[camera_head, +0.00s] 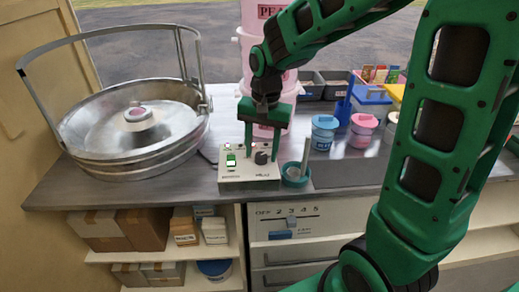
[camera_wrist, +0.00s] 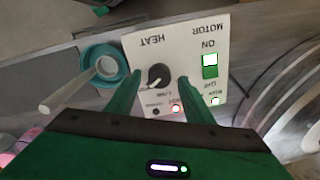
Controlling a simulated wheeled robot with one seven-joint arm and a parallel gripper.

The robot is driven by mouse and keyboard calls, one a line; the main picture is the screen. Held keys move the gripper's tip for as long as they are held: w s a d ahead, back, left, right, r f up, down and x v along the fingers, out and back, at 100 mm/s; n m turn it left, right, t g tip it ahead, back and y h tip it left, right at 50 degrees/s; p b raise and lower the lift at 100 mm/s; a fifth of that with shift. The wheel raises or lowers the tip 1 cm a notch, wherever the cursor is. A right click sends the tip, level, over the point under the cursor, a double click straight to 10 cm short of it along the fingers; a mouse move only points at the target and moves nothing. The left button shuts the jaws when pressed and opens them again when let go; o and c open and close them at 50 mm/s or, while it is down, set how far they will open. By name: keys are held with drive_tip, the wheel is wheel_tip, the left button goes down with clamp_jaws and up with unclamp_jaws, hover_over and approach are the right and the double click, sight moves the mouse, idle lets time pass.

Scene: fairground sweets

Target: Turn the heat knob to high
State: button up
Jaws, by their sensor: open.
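The control box (camera_head: 250,172) is a cream panel at the counter's front edge; it also shows upside down in the wrist view (camera_wrist: 190,45). Its heat knob (camera_wrist: 159,76) is round and black, with a pale pointer mark towards the lower left in the wrist view. The knob also shows in the head view (camera_head: 261,158). My gripper (camera_head: 263,150) points down with its green fingers apart, one on either side of the knob. In the wrist view the fingers (camera_wrist: 159,84) flank the knob with gaps; I cannot tell whether either touches it.
A teal pot (camera_head: 294,176) with a pale stick stands close right of the box. A large metal bowl (camera_head: 135,165) is left. Lidded tubs (camera_head: 324,132) stand at right.

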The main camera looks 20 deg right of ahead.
sight(263, 154)
wheel_tip(263, 154, up, 10)
drive_tip(key=shift+d+r, duration=0.2)
drive_tip(key=shift+r, duration=0.05)
drive_tip(key=shift+s, duration=0.2)
idle(0.4)
